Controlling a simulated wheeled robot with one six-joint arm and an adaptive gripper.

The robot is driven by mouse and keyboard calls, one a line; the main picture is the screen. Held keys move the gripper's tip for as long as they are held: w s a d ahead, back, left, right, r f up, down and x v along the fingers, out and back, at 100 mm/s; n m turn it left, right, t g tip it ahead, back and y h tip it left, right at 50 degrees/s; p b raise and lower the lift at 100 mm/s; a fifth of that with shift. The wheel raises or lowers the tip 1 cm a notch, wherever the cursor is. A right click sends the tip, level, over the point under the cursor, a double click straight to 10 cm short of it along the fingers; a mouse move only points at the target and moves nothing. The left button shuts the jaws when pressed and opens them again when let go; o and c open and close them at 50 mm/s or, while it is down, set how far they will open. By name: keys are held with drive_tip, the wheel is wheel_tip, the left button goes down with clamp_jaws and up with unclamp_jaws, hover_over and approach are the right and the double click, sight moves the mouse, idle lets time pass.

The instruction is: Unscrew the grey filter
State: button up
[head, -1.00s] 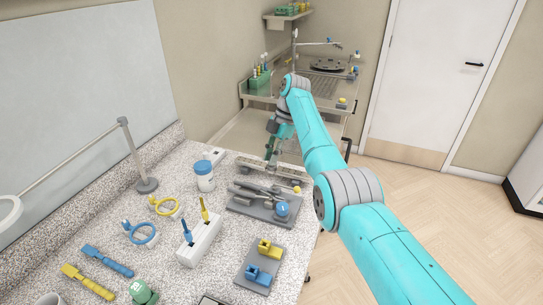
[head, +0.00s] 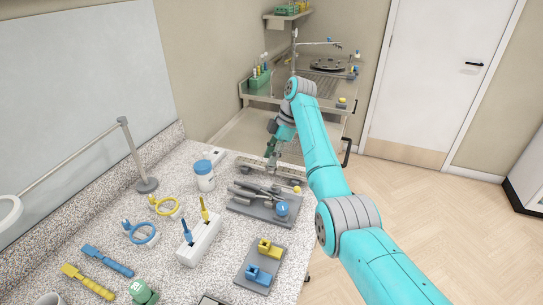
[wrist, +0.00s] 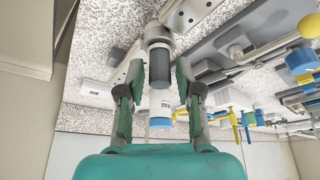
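The grey filter (wrist: 160,66) is a dark grey cylinder in the wrist view. It joins a lighter grey round head (wrist: 157,36) on a pale metal block (wrist: 190,14). My gripper (wrist: 159,68) has its two green-padded fingers on either side of the filter. The fingers stand apart, with a narrow gap seeming to show at each side; contact is not clear. In the head view, my gripper (head: 271,155) is at the far end of the counter, and the filter is too small or hidden there to make out.
A white jar with a blue lid (head: 204,176) stands left of my gripper on the counter; it also shows in the wrist view (wrist: 160,103). A grey plate with metal levers and a blue knob (head: 282,208) lies nearer. A steel cart (head: 262,130) stands behind.

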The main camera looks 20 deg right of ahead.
drive_tip(key=m+t, duration=0.1)
drive_tip(key=m, duration=0.3)
drive_tip(key=shift+t, duration=0.3)
drive_tip(key=m+t+h, duration=0.1)
drive_tip(key=m, duration=0.5)
drive_tip(key=m+t+h, duration=0.1)
drive_tip(key=m, duration=0.1)
drive_tip(key=shift+t, duration=0.3)
drive_tip(key=shift+w+d+m+h, duration=0.1)
drive_tip(key=shift+m+h, duration=0.9)
drive_tip(key=shift+m, duration=1.3)
drive_tip(key=shift+c, duration=0.3)
clamp_jaws()
drive_tip(key=shift+n+y, duration=0.7)
drive_tip(key=shift+n, duration=1)
